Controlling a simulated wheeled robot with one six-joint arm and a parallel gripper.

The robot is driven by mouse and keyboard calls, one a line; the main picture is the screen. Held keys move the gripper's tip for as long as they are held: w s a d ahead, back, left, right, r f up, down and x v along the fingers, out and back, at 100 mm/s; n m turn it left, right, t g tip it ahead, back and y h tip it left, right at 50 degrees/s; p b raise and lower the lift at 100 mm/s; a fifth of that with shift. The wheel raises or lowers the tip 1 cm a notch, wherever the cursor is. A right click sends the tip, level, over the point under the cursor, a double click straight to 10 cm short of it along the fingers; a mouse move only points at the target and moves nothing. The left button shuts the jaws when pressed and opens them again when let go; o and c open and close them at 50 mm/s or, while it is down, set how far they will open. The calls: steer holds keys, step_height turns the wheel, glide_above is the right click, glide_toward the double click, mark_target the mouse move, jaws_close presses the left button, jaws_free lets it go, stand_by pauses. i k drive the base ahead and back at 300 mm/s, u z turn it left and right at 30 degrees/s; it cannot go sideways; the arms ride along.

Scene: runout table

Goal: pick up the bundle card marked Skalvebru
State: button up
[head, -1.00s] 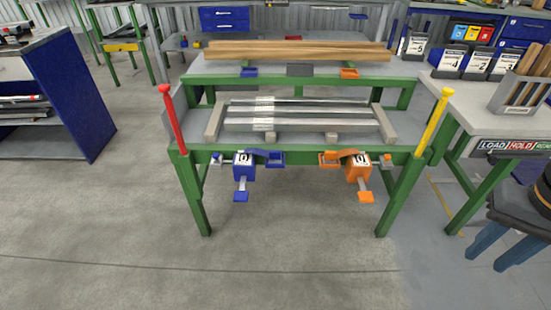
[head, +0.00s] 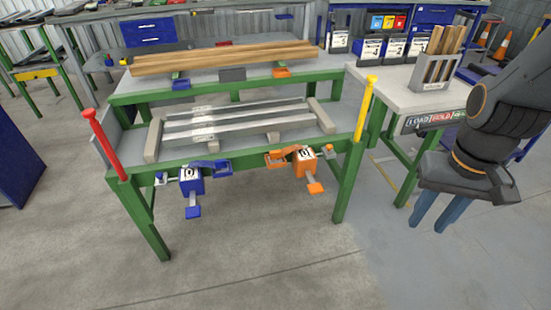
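My gripper (head: 426,228) is at the right of the view, in front of the side bench. Its two blue fingers point down and stand apart, with nothing seen between them. It is well to the right of the bars and cards.
The green table (head: 235,152) has a red post (head: 104,142) at left and a yellow post (head: 364,108) at right. Blue (head: 191,182) and orange (head: 305,163) clamp-like units hang at its front. Timber (head: 222,57) lies behind. Open floor is in front.

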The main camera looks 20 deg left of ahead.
mark_target(420, 40)
steer(key=z, duration=0.25)
steer(key=i, duration=0.45)
steer(key=z, duration=0.9)
steer(key=i, duration=2.3)
steer(key=u, duration=0.6)
